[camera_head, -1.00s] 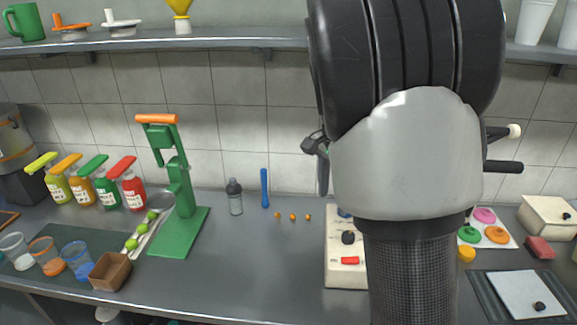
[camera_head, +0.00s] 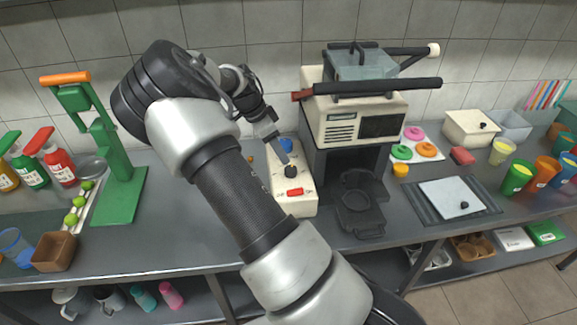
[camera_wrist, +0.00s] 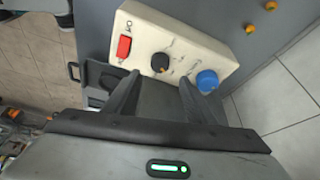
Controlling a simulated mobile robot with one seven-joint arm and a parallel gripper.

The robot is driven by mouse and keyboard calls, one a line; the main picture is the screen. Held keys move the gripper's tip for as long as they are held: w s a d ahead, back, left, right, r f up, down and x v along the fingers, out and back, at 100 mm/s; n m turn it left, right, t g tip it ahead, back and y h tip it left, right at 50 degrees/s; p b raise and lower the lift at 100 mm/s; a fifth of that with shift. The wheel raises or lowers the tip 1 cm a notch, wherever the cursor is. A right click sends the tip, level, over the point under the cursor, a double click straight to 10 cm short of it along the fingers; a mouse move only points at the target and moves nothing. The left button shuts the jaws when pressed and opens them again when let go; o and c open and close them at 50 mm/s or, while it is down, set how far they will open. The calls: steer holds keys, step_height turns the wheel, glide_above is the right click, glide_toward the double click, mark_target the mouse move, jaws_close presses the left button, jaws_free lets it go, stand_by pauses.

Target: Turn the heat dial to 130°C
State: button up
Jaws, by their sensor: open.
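A cream control box (camera_head: 300,205) stands on the counter left of the press machine. On it are a black dial (camera_head: 291,172), a red switch (camera_head: 295,192) and a blue knob (camera_head: 286,145). In the wrist view, the black dial (camera_wrist: 160,62) sits between the red switch (camera_wrist: 124,46) and the blue knob (camera_wrist: 207,81). Marks surround the dial but are too small to read. My gripper (camera_head: 280,154) is open just above the box.
The cream-and-black press machine (camera_head: 352,130) with a long black handle stands close right of the box. A green press (camera_head: 119,190) and a brown box (camera_head: 54,251) stand at left. A dark tray with a white board (camera_head: 452,197) lies at right. Counter left of the control box is fairly clear.

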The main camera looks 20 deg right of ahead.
mark_target(290, 168)
steer(key=x, duration=0.9)
steer(key=shift+f, duration=0.15)
steer(key=c, duration=1)
